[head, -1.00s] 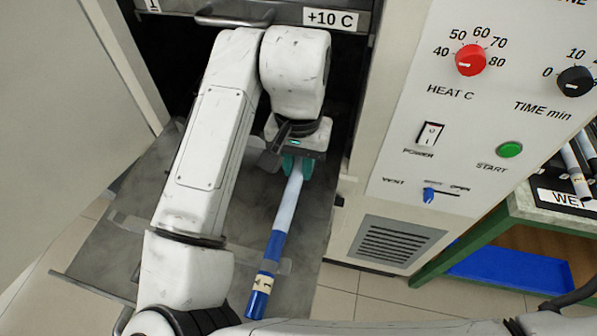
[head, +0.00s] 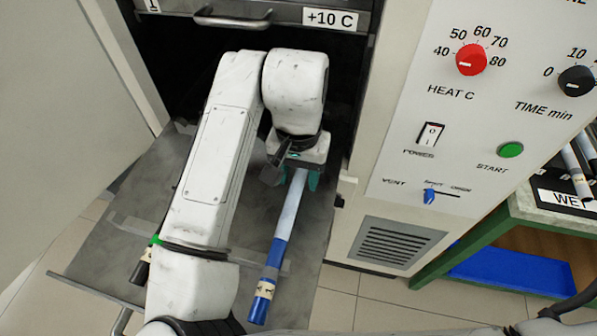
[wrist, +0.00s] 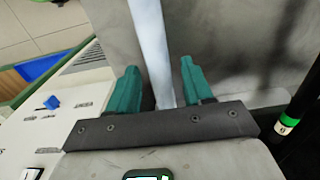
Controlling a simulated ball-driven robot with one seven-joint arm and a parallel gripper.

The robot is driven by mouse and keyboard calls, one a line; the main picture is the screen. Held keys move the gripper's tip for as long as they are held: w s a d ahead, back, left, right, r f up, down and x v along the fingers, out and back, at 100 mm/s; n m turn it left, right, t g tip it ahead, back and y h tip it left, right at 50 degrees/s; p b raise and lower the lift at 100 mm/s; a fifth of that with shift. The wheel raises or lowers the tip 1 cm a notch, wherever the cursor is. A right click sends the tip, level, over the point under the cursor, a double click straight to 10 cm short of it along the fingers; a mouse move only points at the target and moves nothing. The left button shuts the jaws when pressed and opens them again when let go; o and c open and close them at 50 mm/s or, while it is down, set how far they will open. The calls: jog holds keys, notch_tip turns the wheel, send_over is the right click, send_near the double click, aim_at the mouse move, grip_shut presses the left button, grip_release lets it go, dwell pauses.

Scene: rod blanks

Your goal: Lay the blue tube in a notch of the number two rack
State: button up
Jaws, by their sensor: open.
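The blue tube (head: 279,238), pale at its far part and blue at its near part with a cream label, lies over a grey metal shelf (head: 215,290). It crosses a low grey bar (head: 247,262), but I cannot tell whether it sits in a notch. No rack number two label is readable. My gripper (head: 301,178) is open at the tube's far end. In the wrist view the open green fingers (wrist: 157,88) stand on either side of the tube's pale part (wrist: 150,45), with a gap on each side.
A dark rod with a green band (head: 148,258) lies left of my arm, partly hidden; it also shows in the wrist view (wrist: 290,120). An oven control panel (head: 480,110) stands at right. Beyond it, a green bench (head: 500,225) holds rods by a WET sign. A drawer front marked +10 C (head: 330,18) is above.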

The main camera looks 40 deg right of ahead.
aim_at(298, 178)
notch_tip(298, 178, up, 12)
jog(key=p, duration=0.1)
jog(key=shift+r+p, duration=0.15)
jog(key=shift+p, duration=0.2)
dwell(0.4)
